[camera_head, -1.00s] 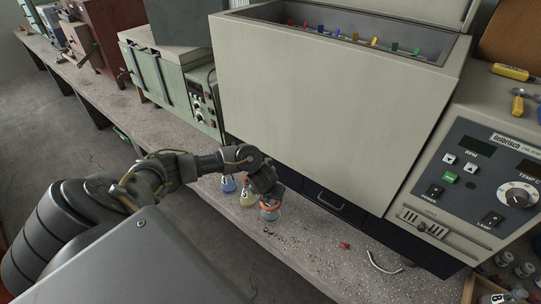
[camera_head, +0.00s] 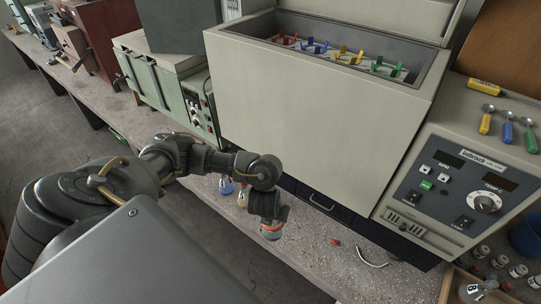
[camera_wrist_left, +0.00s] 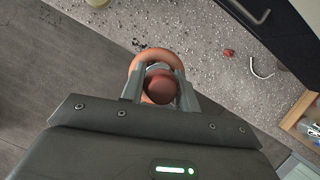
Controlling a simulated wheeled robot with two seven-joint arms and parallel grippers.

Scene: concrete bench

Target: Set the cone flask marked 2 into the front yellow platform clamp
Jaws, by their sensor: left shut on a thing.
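My left gripper (camera_head: 268,221) is shut on a cone flask (camera_head: 271,234) with an orange ring, above the front edge of the bench. The wrist view shows the orange ring (camera_wrist_left: 138,62) and a reddish round top between the fingers (camera_wrist_left: 158,88). I see no number on this flask. A blue flask (camera_head: 226,186) and a yellowish flask (camera_head: 242,198) stand on the bench behind the arm, their marks unreadable. Yellow platform clamps (camera_head: 347,55) show inside the open bath, between blue and green ones; the bath's front wall partly hides the lower parts. My right gripper is out of view.
The tall bath housing (camera_head: 310,105) rises between the held flask and the clamps. A control panel (camera_head: 465,185) is at its right. A red scrap (camera_head: 335,242) and a curved pale piece (camera_head: 372,258) lie on the bench. A wooden tray (camera_head: 455,285) with small jars is at lower right.

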